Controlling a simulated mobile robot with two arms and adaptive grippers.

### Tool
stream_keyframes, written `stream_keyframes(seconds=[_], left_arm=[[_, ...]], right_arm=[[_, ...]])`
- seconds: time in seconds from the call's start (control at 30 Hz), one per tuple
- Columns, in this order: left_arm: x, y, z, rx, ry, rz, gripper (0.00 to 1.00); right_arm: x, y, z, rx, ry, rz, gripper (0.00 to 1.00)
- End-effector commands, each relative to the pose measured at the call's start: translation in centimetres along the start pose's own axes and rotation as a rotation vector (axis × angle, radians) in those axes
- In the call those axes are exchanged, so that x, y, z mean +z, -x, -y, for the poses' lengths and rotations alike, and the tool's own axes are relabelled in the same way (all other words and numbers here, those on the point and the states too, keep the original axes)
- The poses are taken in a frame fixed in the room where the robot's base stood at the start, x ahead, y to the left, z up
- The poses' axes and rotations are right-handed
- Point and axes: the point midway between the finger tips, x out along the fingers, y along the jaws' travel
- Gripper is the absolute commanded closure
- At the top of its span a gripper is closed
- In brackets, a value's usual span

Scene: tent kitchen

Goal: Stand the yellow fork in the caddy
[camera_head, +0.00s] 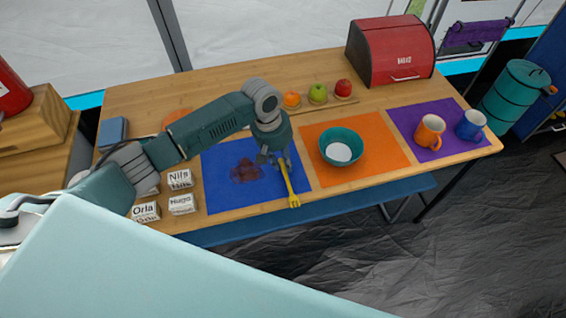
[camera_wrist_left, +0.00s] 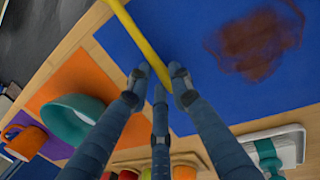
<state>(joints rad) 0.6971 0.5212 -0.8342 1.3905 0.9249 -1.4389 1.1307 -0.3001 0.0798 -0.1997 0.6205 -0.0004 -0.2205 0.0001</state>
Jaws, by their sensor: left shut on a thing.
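The yellow fork (camera_head: 288,185) is in my left gripper (camera_head: 275,158), over the right edge of the blue mat (camera_head: 225,196). Its tines point toward the table's front edge. In the left wrist view the fork (camera_wrist_left: 141,38) runs from the fingertips (camera_wrist_left: 158,88) up and out of the picture. My left gripper is shut on it. I cannot tell whether the fork touches the mat. I cannot make out a caddy in either view. My right gripper is not in view.
A dark stain (camera_head: 246,171) marks the blue mat. A teal bowl (camera_head: 342,146) stands on the orange mat (camera_head: 385,130), and orange (camera_head: 430,130) and blue (camera_head: 471,125) mugs on the purple mat. White name blocks (camera_head: 181,204) stand left. A red bread box (camera_head: 390,50) stands behind.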

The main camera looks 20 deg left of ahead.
Motion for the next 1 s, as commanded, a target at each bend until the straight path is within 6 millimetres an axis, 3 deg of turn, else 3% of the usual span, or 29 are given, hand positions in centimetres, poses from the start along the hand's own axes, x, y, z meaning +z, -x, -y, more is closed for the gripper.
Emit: stream_keyframes(seconds=[0.1, 0.87, 0.9, 1.0], left_arm=[[0.0, -1.0, 0.2, 0.000, 0.000, -0.001, 0.91], [0.1, -2.5, 0.6, -0.003, 0.000, 0.003, 0.91], [0.2, -2.6, 0.7, -0.004, 0.000, 0.004, 0.74], [0.2, -2.8, 0.8, -0.006, 0.000, 0.005, 0.72]], right_arm=[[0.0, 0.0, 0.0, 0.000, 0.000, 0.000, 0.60], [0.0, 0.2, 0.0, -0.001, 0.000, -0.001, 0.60], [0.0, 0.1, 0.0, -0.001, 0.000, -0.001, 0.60], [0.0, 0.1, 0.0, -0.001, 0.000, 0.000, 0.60]])
